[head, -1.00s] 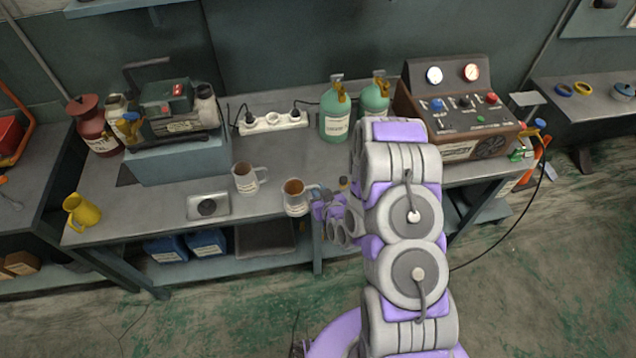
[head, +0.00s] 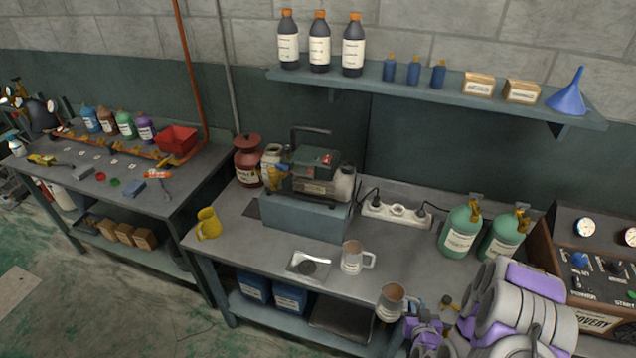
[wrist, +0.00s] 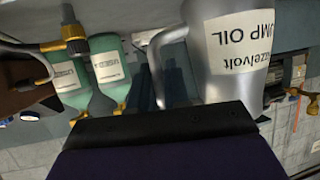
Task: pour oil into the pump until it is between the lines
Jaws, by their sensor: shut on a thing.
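A grey metal jug with a white label (head: 391,305) and brown liquid inside is at the bench's front edge. My gripper (head: 413,318) is shut on its handle side. In the wrist view the jug (wrist: 225,60) shows a label reading "PUMP OIL", upside down in the picture, and its curved handle. I cannot tell whether it touches the bench. The pump (head: 312,172), dark with a red patch on top, stands on a blue-grey block (head: 300,222), left of and behind the jug. Its level lines are too small to make out.
A similar grey mug (head: 352,258) and a small silver plate device (head: 314,264) stand between jug and pump. A power strip (head: 396,214) and green cylinders (head: 461,230) are behind. A yellow jug (head: 208,224) is at the left; a shelf (head: 430,92) hangs above.

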